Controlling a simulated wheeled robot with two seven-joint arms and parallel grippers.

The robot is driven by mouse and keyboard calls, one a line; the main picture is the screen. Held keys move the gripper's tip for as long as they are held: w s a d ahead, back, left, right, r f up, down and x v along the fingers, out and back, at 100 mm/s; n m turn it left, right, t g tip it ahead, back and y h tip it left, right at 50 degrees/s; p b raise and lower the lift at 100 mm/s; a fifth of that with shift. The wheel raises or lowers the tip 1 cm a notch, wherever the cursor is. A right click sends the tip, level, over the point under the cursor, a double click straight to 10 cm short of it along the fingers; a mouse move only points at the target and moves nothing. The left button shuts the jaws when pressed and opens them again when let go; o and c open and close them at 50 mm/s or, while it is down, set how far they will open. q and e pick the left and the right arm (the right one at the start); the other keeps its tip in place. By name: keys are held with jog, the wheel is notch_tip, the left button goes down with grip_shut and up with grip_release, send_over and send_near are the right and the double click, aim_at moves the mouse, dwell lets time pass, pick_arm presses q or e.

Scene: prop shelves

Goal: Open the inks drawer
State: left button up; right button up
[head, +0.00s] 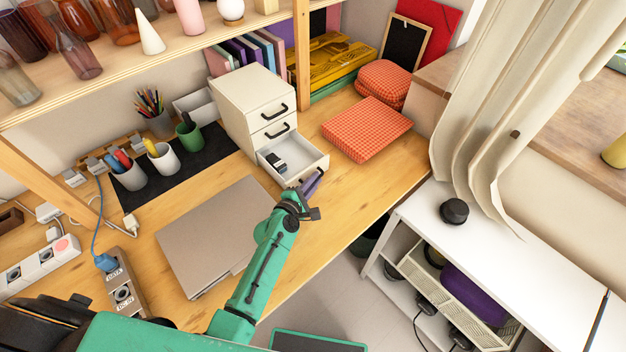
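A small white drawer unit (245,98) stands on the wooden desk, with black handles on its front. Its bottom drawer (312,163) is pulled out and holds a small dark and white object (277,163). The two drawers above it look shut. No label for inks is readable. My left gripper (314,184), on the green arm, is at the front of the open bottom drawer, by its handle. My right gripper is not in view.
A grey closed laptop (210,235) lies left of my arm. Pen cups (163,158) stand on a dark mat behind it. A red checked cushion (366,129) lies right of the drawer unit. A shelf of bottles overhangs the back left. The desk's front right is clear.

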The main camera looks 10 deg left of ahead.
pick_arm(q)
jog(key=shift+o, duration=0.7)
jog(key=shift+s+d+f, duration=0.1)
jog(key=shift+d, duration=0.1)
jog(key=shift+s, duration=0.1)
jog(key=b+v, duration=0.1)
jog(key=v, duration=1.3)
jog(key=shift+f, duration=0.15)
jog(key=shift+s+r, duration=0.2)
jog(key=shift+s, duration=0.15)
